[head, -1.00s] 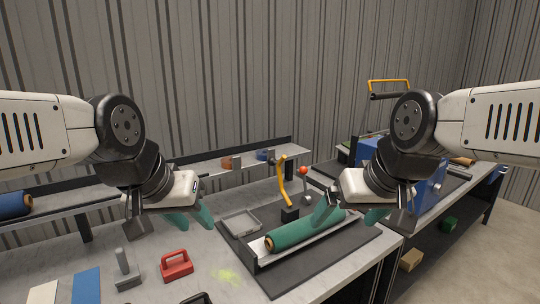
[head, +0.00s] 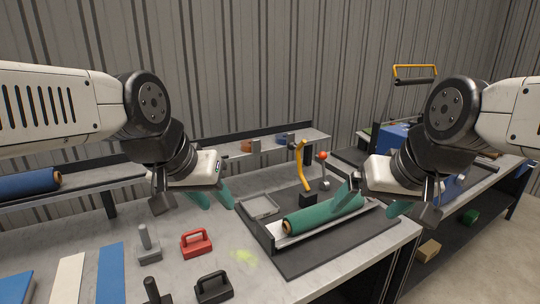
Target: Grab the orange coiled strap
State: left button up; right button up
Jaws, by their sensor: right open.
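The orange coiled strap (head: 246,146) is a small brownish-orange coil on the raised shelf at the back of the bench, beside a dark block. My left gripper (head: 212,202) hangs over the bench, in front of the shelf and left of the strap in the picture. Its teal fingers are apart with nothing between them. Neither gripper touches the strap.
A blue coil (head: 281,139) sits on the same shelf, right of the orange one. A yellow curved handle (head: 302,167) and a red-tipped lever (head: 323,170) stand before the shelf. A grey tray (head: 261,206), red-handled tool (head: 196,243) and black-handled tool (head: 213,288) lie on the bench.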

aim_at(253, 146)
jog(key=i+l+u, duration=0.15)
jog(key=l+u, duration=0.25)
jog(key=i+l+u, duration=0.1)
jog(key=l+u, duration=1)
jog(key=l, duration=0.15)
